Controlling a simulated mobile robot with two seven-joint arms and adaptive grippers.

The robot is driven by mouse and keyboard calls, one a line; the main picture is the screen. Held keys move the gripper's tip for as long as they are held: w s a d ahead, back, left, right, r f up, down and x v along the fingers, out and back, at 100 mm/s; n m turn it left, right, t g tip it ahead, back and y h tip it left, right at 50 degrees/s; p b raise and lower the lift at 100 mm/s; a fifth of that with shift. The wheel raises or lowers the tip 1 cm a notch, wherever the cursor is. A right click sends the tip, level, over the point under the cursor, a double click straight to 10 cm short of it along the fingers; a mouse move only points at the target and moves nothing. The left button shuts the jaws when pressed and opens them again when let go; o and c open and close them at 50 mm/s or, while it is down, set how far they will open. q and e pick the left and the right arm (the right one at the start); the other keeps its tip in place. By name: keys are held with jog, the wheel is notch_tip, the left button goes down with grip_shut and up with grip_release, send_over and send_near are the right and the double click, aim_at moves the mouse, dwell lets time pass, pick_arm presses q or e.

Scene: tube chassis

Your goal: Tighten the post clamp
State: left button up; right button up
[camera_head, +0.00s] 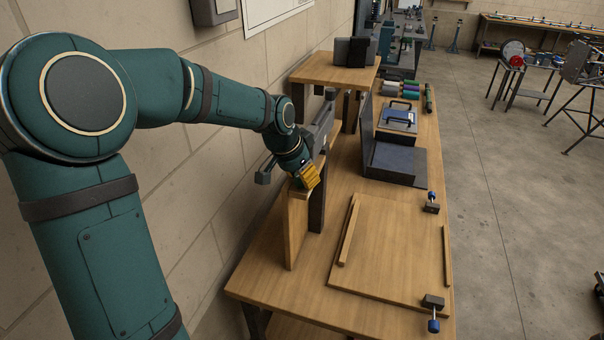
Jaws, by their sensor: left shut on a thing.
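My left gripper (308,177), with yellow fingers, is at the front end of a grey metal clamp-like fixture (322,124) by the raised wooden shelf along the wall. This fixture looks like the post clamp, with a grey bar end (264,176) sticking out to the left. The gripper is shut on a part of it; the fingers and my wrist hide which part. A dark post (317,208) stands below the shelf. My right gripper is not in view.
A higher wooden stand (320,72) is behind.

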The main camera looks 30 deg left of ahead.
pick_arm(q)
jog(key=shift+f, duration=0.1)
dwell(0.3)
jog(key=o, duration=1.2)
jog(key=v, duration=1.2)
